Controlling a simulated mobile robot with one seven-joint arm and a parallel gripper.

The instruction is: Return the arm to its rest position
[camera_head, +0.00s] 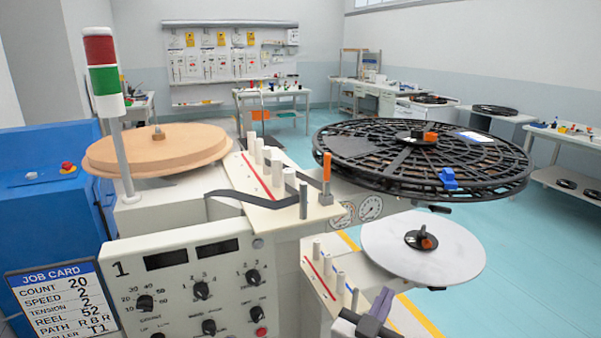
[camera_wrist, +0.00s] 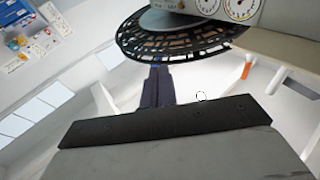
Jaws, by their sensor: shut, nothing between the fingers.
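My gripper (camera_head: 380,302) shows at the bottom of the head view, in front of the lower deck with the white disc (camera_head: 425,252). Its dark fingers are together with nothing between them. In the wrist view the closed fingers (camera_wrist: 157,85) point toward the rim of a black slotted reel (camera_wrist: 175,42); I cannot tell how far apart they are. Most of my arm is out of the head view.
A large black reel (camera_head: 420,155) with a blue clip (camera_head: 448,179) overhangs on the right. A control panel (camera_head: 190,285), a job card (camera_head: 57,300) and a signal tower (camera_head: 105,80) stand left. A guide-post plate (camera_head: 265,180) lies between the reels. Open floor (camera_head: 530,260) is right.

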